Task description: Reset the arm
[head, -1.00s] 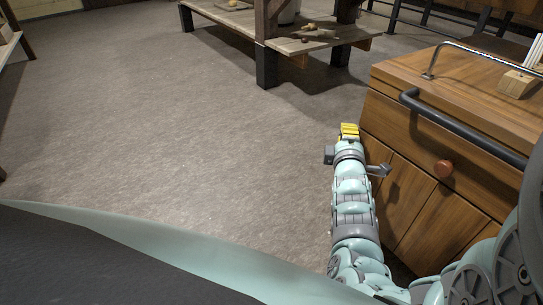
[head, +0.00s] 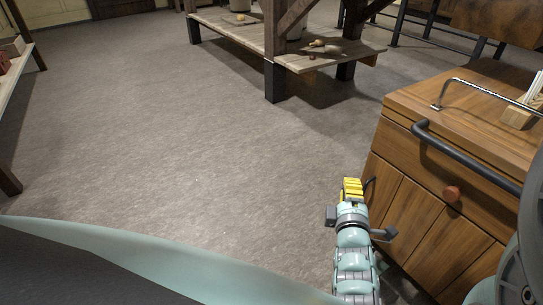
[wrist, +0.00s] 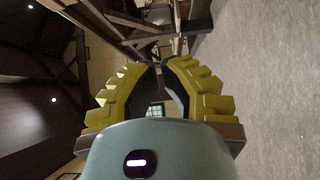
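My arm extends up from the bottom right of the head view, beside the front of a wooden cabinet (head: 440,165). My gripper (head: 352,186) has yellow fingers and shows small at the arm's end, left of the cabinet doors. In the wrist view, the two yellow fingers of my gripper (wrist: 160,66) curve inward and their tips come together. Nothing is seen held between them.
A low wooden table (head: 235,30) stands at the back. A shelf (head: 16,72) is at the left edge. Open floor (head: 170,130) lies between.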

